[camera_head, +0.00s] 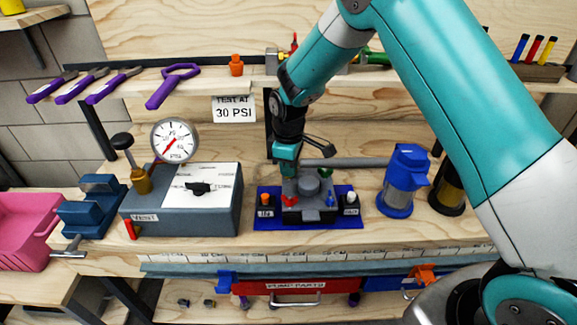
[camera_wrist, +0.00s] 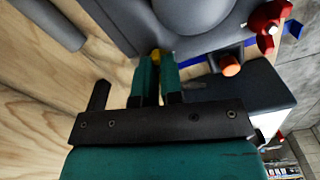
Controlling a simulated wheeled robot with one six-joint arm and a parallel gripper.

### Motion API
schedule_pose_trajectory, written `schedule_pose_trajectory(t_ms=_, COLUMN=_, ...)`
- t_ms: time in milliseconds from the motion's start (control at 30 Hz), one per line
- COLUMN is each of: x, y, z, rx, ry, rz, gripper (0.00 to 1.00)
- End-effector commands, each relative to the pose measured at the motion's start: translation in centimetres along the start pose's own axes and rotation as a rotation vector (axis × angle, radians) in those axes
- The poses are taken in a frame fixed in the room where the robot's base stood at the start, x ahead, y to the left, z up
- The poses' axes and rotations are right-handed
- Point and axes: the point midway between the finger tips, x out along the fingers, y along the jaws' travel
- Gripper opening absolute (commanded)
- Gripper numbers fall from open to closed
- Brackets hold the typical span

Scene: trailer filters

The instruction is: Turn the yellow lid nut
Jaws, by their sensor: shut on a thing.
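My gripper (camera_head: 285,168) points down at the back left of the grey lidded housing (camera_head: 308,186) in the head view. In the wrist view the two teal fingers of my gripper (camera_wrist: 157,66) are close together around the yellow lid nut (camera_wrist: 154,53). Only a small yellow part of the nut shows between the fingertips. The nut is hidden behind my gripper in the head view. The housing's dark grey lid (camera_wrist: 200,20) fills the top of the wrist view. A red wing-shaped part (camera_head: 289,201) sits at the housing's front left.
The housing stands on a blue mat (camera_head: 310,221) with small orange and white-topped fittings. A grey test box with a gauge (camera_head: 175,140) stands left. A blue clear-bodied filter (camera_head: 403,180) stands right. A grey horizontal pipe (camera_head: 345,162) runs close behind.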

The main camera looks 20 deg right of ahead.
Motion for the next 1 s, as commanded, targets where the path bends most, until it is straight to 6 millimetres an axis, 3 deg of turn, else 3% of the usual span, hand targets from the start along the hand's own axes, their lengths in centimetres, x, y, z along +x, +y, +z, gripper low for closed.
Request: schedule_pose_trajectory(t_ms=1000, x=-0.09, y=0.06, z=-0.02, rx=0.948, ry=0.001, rz=0.001, gripper=0.00)
